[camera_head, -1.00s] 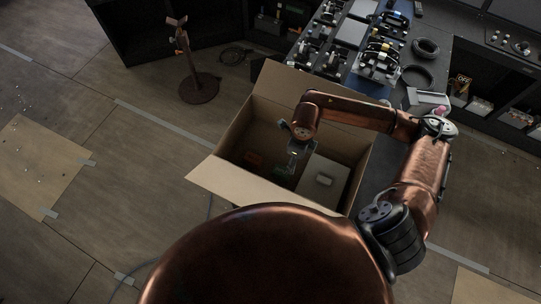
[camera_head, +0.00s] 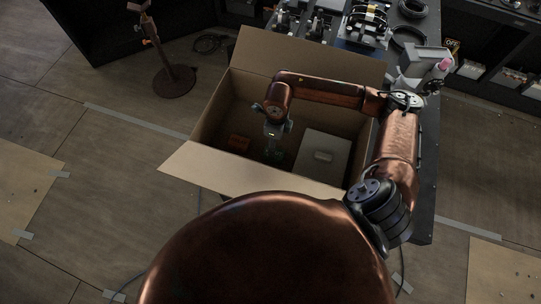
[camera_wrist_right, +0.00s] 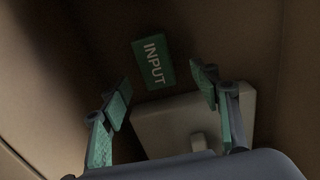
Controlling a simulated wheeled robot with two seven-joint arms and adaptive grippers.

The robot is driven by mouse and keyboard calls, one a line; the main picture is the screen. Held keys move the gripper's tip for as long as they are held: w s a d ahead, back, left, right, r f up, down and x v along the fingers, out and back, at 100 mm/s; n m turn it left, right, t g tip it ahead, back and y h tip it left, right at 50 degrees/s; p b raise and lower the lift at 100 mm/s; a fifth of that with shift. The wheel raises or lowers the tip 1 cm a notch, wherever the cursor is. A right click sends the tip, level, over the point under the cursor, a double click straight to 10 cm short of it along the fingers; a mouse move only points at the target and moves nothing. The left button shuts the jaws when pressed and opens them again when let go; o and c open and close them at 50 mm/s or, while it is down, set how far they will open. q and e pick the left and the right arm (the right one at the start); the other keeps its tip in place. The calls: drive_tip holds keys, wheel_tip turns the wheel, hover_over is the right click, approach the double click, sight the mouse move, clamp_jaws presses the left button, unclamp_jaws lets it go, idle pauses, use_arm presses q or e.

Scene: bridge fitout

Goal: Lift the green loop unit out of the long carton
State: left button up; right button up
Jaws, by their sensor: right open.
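The long carton (camera_head: 188,165) stands open with its flaps folded out. In the right wrist view, a green block labelled INPUT (camera_wrist_right: 153,62) lies on the carton floor, just beyond my fingertips. It matches the green loop unit, though no loop shape can be made out. My right gripper (camera_head: 273,148) reaches down inside the carton from above. In the right wrist view my right gripper (camera_wrist_right: 163,82) is open and empty, its green-padded fingers spread on either side below the block. In the head view the gripper largely hides the block. My left gripper is not in view.
The carton walls are close around. A worktable with equipment (camera_head: 365,25) stands behind. A rusty stand (camera_head: 174,80) is at the left.

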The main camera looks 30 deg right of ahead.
drive_tip(key=shift+s+f+b, duration=0.35)
drive_tip(key=shift+s+f, duration=0.25)
drive_tip(key=shift+s, duration=0.3)
drive_tip(key=shift+s+a+f, duration=0.1)
drive_tip(key=shift+s+f, duration=0.05)
drive_tip(key=shift+s, duration=0.1)
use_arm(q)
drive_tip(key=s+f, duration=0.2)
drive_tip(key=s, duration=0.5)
use_arm(e)
drive_tip(key=shift+w+a+f, duration=0.1)
drive_tip(key=shift+w+f, duration=0.25)
drive_tip(key=shift+f, duration=0.25)
drive_tip(key=shift+w+f, duration=0.35)
drive_tip(key=shift+f, duration=0.2)
drive_tip(key=f, duration=0.3)
drive_tip(key=f+p, duration=0.1)
drive_tip(key=f, duration=0.1)
drive_tip(key=shift+w+a, duration=0.2)
drive_tip(key=shift+w, duration=0.1)
drive_tip(key=shift+f, duration=0.15)
drive_tip(key=c, duration=0.3)
drive_tip(key=shift+c, duration=0.9)
drive_tip(key=c, duration=0.9)
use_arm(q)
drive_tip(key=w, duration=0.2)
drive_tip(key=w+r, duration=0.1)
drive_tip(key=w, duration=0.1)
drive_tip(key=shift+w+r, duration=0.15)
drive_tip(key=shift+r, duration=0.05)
